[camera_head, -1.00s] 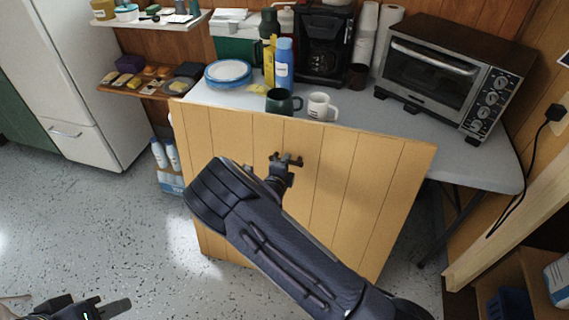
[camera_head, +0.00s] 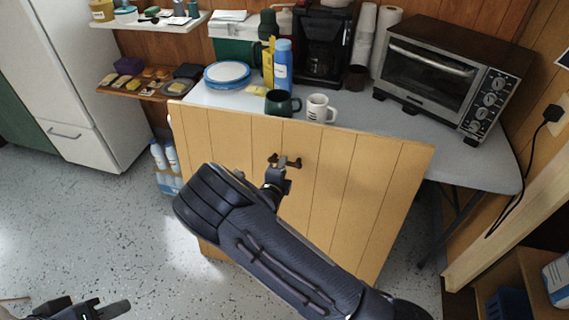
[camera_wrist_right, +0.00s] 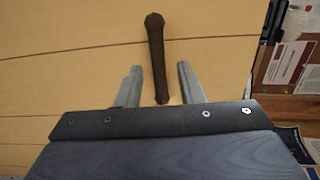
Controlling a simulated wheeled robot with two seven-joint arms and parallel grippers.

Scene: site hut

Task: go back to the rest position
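My right gripper (camera_head: 279,176) is in front of a yellow plank door panel (camera_head: 345,190), near its dark handle (camera_head: 291,163). In the right wrist view the two fingers of this gripper (camera_wrist_right: 157,88) are spread apart. The brown handle (camera_wrist_right: 155,45) shows there with its lower end in the gap between them, and neither finger is seen pressing on it. My left gripper (camera_head: 95,309) is low at the bottom left edge, partly cut off, over the floor. Its opening is not clear.
Behind the panel a grey counter (camera_head: 415,130) holds a green mug (camera_head: 281,106), a white mug (camera_head: 319,109), a blue bottle (camera_head: 283,66) and a toaster oven (camera_head: 430,75). A fridge (camera_head: 75,90) stands at the left. Speckled floor (camera_head: 90,225) is open at left.

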